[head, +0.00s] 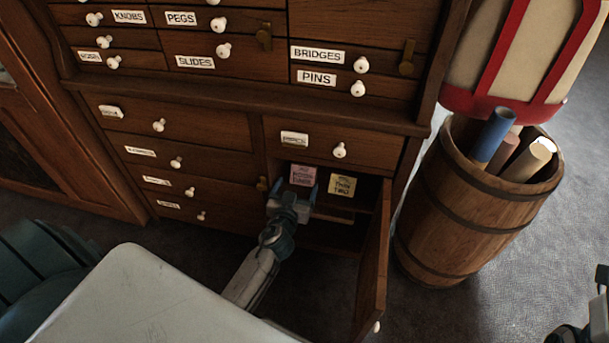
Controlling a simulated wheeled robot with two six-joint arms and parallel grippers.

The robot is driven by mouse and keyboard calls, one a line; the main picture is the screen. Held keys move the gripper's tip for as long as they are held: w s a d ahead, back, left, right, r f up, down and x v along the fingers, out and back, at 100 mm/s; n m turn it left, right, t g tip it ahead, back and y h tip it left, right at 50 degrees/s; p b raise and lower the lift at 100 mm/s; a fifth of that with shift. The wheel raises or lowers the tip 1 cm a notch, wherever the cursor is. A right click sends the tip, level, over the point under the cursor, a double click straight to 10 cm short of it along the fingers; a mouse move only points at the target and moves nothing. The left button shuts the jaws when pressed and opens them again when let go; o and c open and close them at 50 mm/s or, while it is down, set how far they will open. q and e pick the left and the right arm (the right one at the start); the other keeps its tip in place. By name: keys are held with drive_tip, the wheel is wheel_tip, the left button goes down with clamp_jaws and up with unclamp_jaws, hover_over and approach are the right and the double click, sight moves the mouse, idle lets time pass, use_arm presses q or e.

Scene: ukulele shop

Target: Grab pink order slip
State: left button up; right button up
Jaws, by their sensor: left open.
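The pink order slip (302,176) stands upright inside the open lower compartment of the dark wooden cabinet, with dark writing on it. A yellow slip (342,185) stands just to its right. My left gripper (291,200) reaches up from the bottom of the head view into the compartment opening. It is open and shows just below the pink slip, partly overlapping the shelf behind. Nothing shows between its fingers. I cannot tell how far the fingers are from the slip in depth.
The compartment's door (373,270) hangs open to the right of my left arm. A wooden barrel (450,215) with rolled tubes stands further right. A pale tabletop (150,300) fills the lower left. Labelled drawers (225,55) sit above and left of the opening.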

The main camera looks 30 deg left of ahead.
sight(303, 173)
use_arm(q)
drive_tip(key=b+x, duration=0.1)
drive_tip(key=x, duration=0.8)
drive_tip(key=shift+w+d+f, duration=0.15)
drive_tip(key=shift+f, duration=0.05)
drive_tip(key=shift+c, duration=0.2)
drive_tip(key=c, duration=0.7)
